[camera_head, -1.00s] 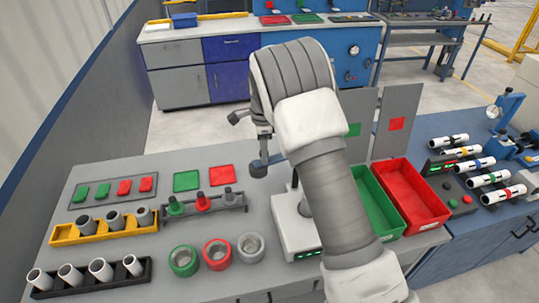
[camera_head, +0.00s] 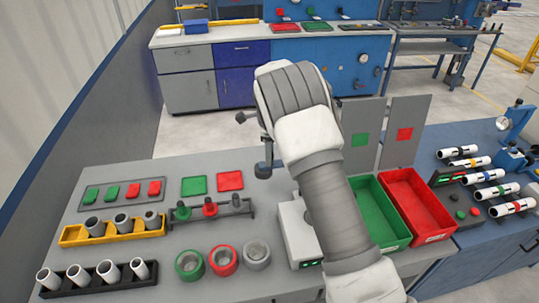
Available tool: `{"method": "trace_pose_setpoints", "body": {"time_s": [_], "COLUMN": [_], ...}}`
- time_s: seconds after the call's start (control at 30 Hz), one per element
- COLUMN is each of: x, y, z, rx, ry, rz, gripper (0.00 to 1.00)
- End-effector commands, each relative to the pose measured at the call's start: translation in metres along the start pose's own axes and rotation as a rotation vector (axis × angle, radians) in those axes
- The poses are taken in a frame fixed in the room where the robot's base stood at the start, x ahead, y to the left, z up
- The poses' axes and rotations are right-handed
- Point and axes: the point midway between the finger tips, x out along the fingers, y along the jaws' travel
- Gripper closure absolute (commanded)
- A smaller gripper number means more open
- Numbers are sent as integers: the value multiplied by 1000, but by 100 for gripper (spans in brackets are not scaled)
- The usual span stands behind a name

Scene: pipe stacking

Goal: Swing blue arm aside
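My arm reaches across the middle of the picture, and its white and grey wrist covers much of the bench behind it. My gripper (camera_head: 256,145) hangs at the wrist's left side, small and dark. Its finger opening is not clear. A small dark blue-grey piece (camera_head: 263,171) shows just below it; I cannot tell whether it is a fingertip or the end of the blue arm. A white box-shaped base (camera_head: 297,238) with green lights stands below, partly behind my forearm. The rest of any blue arm there is hidden.
Left on the grey bench are tube racks (camera_head: 112,230), a small holder (camera_head: 210,213) and several rings (camera_head: 222,261). Right of my forearm stand a green bin (camera_head: 378,207) and a red bin (camera_head: 418,204). Upright panels (camera_head: 362,135) rise behind them.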

Motion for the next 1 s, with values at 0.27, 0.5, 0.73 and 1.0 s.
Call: {"method": "trace_pose_setpoints", "body": {"time_s": [0.27,0.5,0.73,1.0], "x": [-1,-4,-39,-107], "y": [-1,-1,-1,-2], "z": [0,0,0,0], "rx": [-1,-1,-3,-1], "ry": [-1,-1,-2,-2], "rz": [-4,-3,-7,-8], "gripper": [37,37,37,37]}}
